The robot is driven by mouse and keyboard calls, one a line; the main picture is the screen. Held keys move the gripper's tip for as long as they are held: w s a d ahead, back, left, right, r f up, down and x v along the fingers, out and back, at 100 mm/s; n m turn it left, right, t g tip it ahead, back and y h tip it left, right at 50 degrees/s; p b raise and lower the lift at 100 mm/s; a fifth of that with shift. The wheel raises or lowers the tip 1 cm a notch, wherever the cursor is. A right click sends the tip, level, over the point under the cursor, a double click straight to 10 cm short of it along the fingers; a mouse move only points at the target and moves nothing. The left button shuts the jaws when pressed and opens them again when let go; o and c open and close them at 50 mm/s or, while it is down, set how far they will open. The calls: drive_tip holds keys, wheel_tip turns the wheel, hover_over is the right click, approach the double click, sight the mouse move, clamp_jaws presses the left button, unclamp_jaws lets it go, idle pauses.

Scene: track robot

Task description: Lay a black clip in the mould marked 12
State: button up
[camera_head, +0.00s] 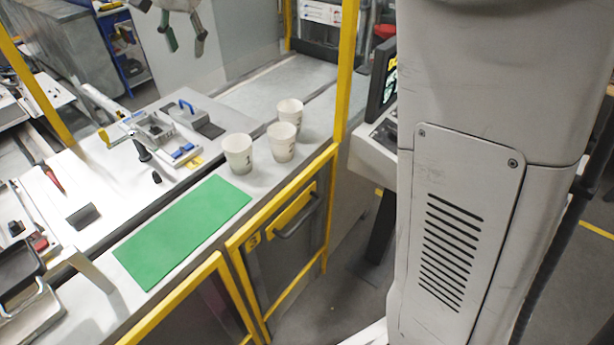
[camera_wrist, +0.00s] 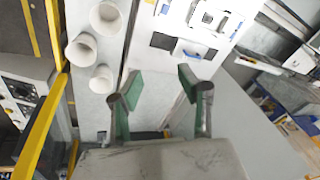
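My gripper (camera_head: 186,48) is at the top of the head view, raised above the far end of the bench. In the wrist view my gripper (camera_wrist: 160,92) has its two green-padded fingers spread wide with nothing between them. A metal fixture (camera_head: 154,127) with blue and yellow parts sits on the bench below. It also shows at the top of the wrist view (camera_wrist: 208,17). A small black piece (camera_head: 157,177) lies on the white surface, but I cannot tell whether it is a black clip. No marking 12 is readable in either view.
Three white cups stand on the bench: one marked 1 (camera_head: 238,153), a middle one (camera_head: 282,142) and a far one (camera_head: 290,112). A green mat (camera_head: 183,230) lies bare in front. A yellow post (camera_head: 345,75) rises beside the bench. A black block (camera_head: 82,215) lies at left.

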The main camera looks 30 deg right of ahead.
drive_tip(key=s+d+n+t, duration=0.15)
drive_tip(key=s+d, duration=0.35)
drive_tip(key=s, duration=0.6)
drive_tip(key=s+d+f+n, duration=0.2)
drive_tip(key=s+f, duration=0.3)
drive_tip(key=s, duration=0.3)
drive_tip(key=s+d+f+n+t, duration=0.1)
drive_tip(key=s+d+f, duration=0.1)
drive_tip(key=s+f, duration=0.2)
drive_tip(key=s+d+f+n+t, duration=0.1)
drive_tip(key=s+f, duration=0.4)
drive_tip(key=s, duration=0.6)
drive_tip(key=shift+s+d+f+n+h, duration=0.35)
drive_tip(key=shift+d+n, duration=0.3)
drive_tip(key=shift+n, duration=0.2)
drive_tip(key=shift+f+t, duration=0.1)
drive_tip(key=shift+t, duration=0.15)
wheel_tip(320, 180, down, 9)
drive_tip(key=b, duration=0.9)
drive_tip(key=shift+f, duration=0.1)
